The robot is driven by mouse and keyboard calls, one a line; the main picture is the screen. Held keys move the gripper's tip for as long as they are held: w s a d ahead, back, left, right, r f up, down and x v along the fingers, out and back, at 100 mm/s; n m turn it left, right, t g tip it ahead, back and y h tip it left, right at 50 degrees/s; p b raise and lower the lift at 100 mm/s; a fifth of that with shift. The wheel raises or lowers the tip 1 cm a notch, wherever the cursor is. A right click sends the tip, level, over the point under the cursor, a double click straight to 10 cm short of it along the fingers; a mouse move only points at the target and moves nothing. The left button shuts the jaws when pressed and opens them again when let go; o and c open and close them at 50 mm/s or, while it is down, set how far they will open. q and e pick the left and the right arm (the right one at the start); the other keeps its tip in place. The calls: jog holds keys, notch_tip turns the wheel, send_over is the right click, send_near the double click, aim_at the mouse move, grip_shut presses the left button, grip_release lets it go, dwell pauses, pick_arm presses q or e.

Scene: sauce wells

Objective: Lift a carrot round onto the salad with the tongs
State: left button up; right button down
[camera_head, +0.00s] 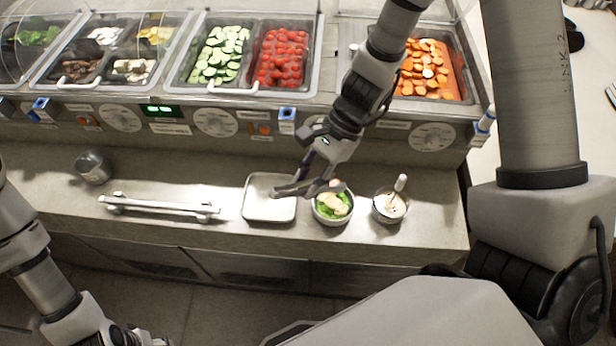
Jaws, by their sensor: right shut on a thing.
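My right gripper (311,178) reaches down over the counter and is shut on dark grey tongs (290,189), which lie roughly level above the right edge of a white tray and the salad. The salad (325,210), green leaves with pale pieces, sits in a small round bowl. A small pinkish-orange spot shows by the tongs at the salad's top edge; I cannot tell if it is a carrot round. Carrot rounds (425,68) fill an orange-looking bin at the back right, partly hidden by my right arm. My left gripper (135,338) is at the bottom left, partly cut off.
The white tray (258,211) looks empty. A bowl of white sauce (390,210) with an upright-leaning utensil stands right of the salad. A white bar (160,206) and a metal cup (93,167) are at left. Cucumber (218,56) and tomato (282,58) bins stand behind.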

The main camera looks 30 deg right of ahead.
notch_tip(320, 180, down, 7)
jog(key=b, duration=0.5)
jog(key=shift+s+r, duration=0.15)
jog(key=shift+r, duration=0.05)
jog(key=c, duration=1.4)
grip_release()
jog(key=shift+r, duration=0.1)
notch_tip(320, 180, up, 10)
jog(key=p, duration=0.8)
jog(key=shift+p, duration=0.35)
